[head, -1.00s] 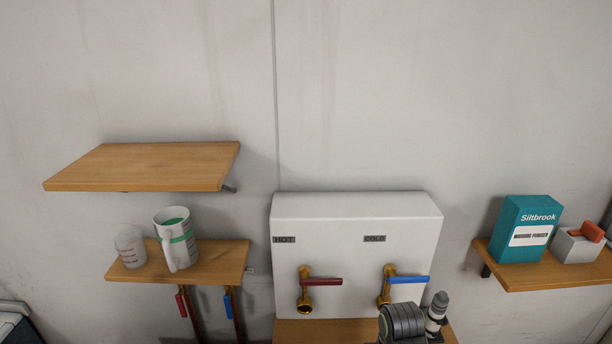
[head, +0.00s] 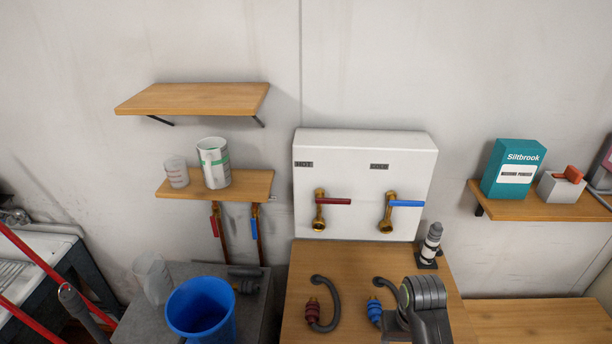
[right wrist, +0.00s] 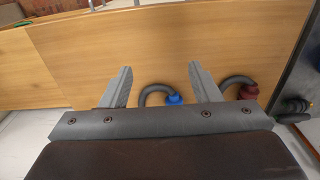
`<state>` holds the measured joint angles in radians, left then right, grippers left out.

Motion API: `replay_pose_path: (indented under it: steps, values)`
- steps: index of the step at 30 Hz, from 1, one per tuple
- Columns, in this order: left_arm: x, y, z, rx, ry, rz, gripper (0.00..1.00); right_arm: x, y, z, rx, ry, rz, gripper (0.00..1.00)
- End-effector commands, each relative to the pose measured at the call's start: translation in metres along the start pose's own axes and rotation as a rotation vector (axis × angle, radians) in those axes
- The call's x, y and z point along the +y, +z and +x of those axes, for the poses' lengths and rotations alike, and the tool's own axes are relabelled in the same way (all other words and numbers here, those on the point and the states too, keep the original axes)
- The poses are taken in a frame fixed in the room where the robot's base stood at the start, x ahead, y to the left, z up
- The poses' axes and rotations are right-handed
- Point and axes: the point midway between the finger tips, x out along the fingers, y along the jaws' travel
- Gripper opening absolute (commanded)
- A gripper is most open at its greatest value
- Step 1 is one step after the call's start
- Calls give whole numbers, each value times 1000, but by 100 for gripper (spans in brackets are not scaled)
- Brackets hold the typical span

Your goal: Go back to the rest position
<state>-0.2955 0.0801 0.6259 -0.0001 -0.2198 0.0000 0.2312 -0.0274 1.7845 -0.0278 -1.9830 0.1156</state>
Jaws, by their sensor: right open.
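My right gripper (right wrist: 161,82) is open and empty in the right wrist view, its two grey fingers apart above the wooden worktop. A grey hose with a blue end (right wrist: 173,98) shows between the fingers, and one with a dark red end (right wrist: 248,91) lies to their right. In the head view the red-ended hose (head: 313,310) and the blue-ended hose (head: 375,310) lie on the worktop (head: 342,262). My right arm covers part of the worktop's lower right; its fingers cannot be made out there. My left gripper is not in view.
A white panel (head: 350,160) carries the red-lever hot tap (head: 320,212) and blue-lever cold tap (head: 389,212). A blue bucket (head: 201,312) and clear jug (head: 152,277) stand left. A Siltbrook box (head: 513,168) is on the right shelf. Red poles (head: 40,262) lean at far left.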

Motion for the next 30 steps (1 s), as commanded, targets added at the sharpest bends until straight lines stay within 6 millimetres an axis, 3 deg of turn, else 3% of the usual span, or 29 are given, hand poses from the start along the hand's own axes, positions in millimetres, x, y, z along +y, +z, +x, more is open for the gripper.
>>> replay_pose_path:
  steps: [11,17,21,30]
  values:
    - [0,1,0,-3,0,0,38,34,49,17,71,18,22,56]
    - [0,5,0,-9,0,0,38,64,99,20,137,48,30,56]
    - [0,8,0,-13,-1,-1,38,84,140,12,195,78,24,56]
    - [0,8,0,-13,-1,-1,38,104,192,-12,274,121,-2,56]
